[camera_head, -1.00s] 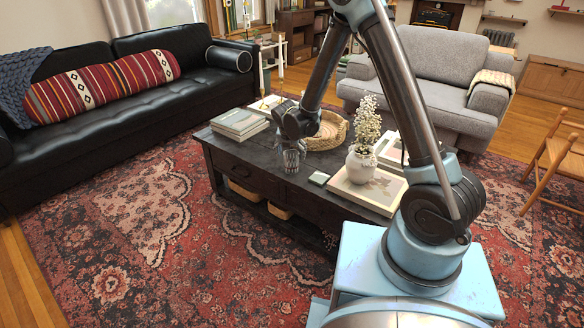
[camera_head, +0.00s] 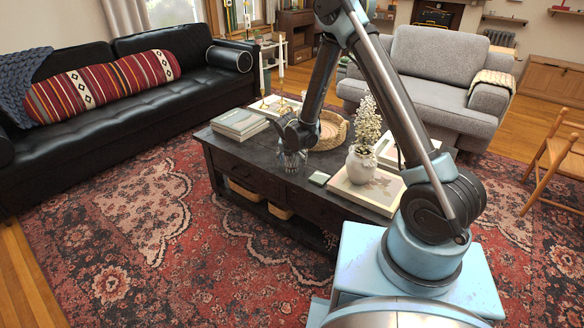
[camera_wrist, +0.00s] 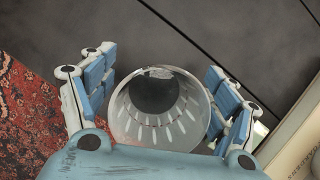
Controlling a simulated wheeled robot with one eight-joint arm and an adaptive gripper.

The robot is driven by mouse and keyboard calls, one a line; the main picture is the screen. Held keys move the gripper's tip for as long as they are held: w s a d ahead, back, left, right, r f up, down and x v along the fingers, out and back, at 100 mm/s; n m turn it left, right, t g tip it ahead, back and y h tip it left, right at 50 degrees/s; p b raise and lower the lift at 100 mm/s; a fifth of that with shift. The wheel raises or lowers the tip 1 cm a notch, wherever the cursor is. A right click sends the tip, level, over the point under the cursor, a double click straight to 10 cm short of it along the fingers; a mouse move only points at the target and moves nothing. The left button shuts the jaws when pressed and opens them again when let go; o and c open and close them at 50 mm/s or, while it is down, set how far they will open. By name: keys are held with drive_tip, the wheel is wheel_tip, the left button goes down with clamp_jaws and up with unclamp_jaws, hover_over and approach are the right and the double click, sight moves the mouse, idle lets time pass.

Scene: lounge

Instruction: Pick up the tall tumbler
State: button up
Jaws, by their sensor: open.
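The tall tumbler (camera_wrist: 158,112) is clear ribbed glass. In the wrist view I look down into its round mouth, and the dark tabletop shows through its base. My gripper (camera_wrist: 160,95) is open, with one blue and white finger on each side of the glass. Narrow gaps seem to show between the fingers and the glass, so I cannot tell of any contact. In the head view my gripper (camera_head: 291,148) is low over the front edge of the coffee table, around the tumbler (camera_head: 292,161), which is partly hidden by it.
The dark coffee table (camera_head: 250,156) also bears a stack of books (camera_head: 239,122) to the left, a woven basket (camera_head: 331,130) behind, a small coaster-like box (camera_head: 319,178), and a white vase (camera_head: 361,163) on a large book to the right. The patterned rug (camera_head: 160,230) is clear.

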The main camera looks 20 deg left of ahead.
drive_tip(key=shift+c, duration=0.4)
drive_tip(key=c, duration=1.3)
drive_tip(key=shift+r, duration=0.1)
